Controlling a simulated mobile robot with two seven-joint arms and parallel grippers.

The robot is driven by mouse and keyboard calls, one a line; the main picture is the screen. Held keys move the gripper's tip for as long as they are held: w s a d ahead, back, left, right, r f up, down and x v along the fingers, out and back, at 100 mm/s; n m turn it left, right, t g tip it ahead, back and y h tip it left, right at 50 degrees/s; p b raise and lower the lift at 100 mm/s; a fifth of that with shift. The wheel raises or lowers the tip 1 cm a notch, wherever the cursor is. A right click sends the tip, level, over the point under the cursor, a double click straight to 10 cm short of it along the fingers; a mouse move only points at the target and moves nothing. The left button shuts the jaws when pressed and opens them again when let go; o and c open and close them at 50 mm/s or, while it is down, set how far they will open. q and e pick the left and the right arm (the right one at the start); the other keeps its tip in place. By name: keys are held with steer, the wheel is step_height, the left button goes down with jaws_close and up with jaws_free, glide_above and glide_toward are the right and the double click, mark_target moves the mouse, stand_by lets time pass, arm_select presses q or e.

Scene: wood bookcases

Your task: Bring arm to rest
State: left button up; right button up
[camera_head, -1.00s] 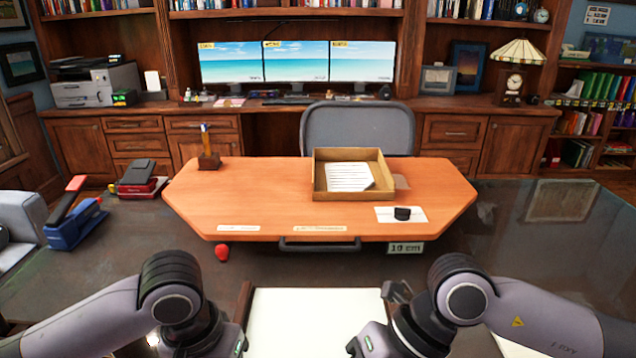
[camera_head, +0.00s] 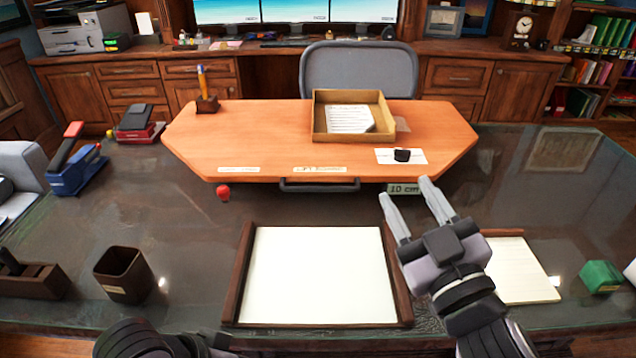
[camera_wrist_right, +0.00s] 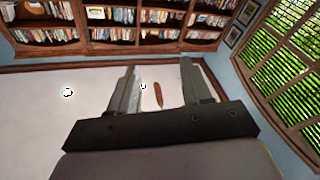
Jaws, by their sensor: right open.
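My right gripper (camera_head: 408,203) is open and empty. It is raised over the right edge of the white desk pad, with its fingers pointing away from me toward the orange board. In the right wrist view my right gripper (camera_wrist_right: 158,82) has its two fingers apart, with nothing held between them. Of my left arm (camera_head: 150,343), only a dark joint shows at the bottom edge of the head view; the left gripper is out of the picture.
The orange board (camera_head: 260,140) bears an open box (camera_head: 350,137) and a pencil holder (camera_head: 206,104). A white desk pad (camera_head: 318,275), brown cup (camera_head: 124,275), green block (camera_head: 601,277) and blue stapler (camera_head: 76,170) are on the glass desk (camera_head: 190,225). The glass between cup and pad is clear.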

steer(key=s+d+f+m+g+h, duration=0.3)
steer(key=d+f+g, duration=0.1)
steer(key=f, duration=0.5)
steer(key=s+d+f+m+g+h, duration=0.25)
steer(key=s+d+f+g, duration=0.2)
steer(key=f, duration=0.35)
arm_select(q)
steer(key=s+a+f+n+y, duration=0.1)
steer(key=s+a+f+y, duration=0.35)
steer(key=s+a, duration=0.55)
arm_select(e)
steer(key=s+d+f+g, duration=0.3)
steer(key=s+f+g, duration=0.55)
steer(key=s, duration=0.45)
arm_select(q)
steer(key=w+d+f+t+h+p, duration=0.1)
steer(key=w+f+t+h, duration=0.1)
steer(key=w+f+t, duration=0.5)
steer(key=shift+w+d+f, duration=0.15)
steer(key=shift+w+f, duration=0.35)
steer(key=shift+f, duration=0.05)
arm_select(e)
steer(key=w+a+f+t+y, duration=0.1)
steer(key=w+a+f+t, duration=0.2)
steer(key=w+f+t, duration=0.3)
steer(key=shift+f+t+y, duration=0.35)
steer(key=shift+f+t, duration=0.55)
steer(key=shift+f, duration=0.4)
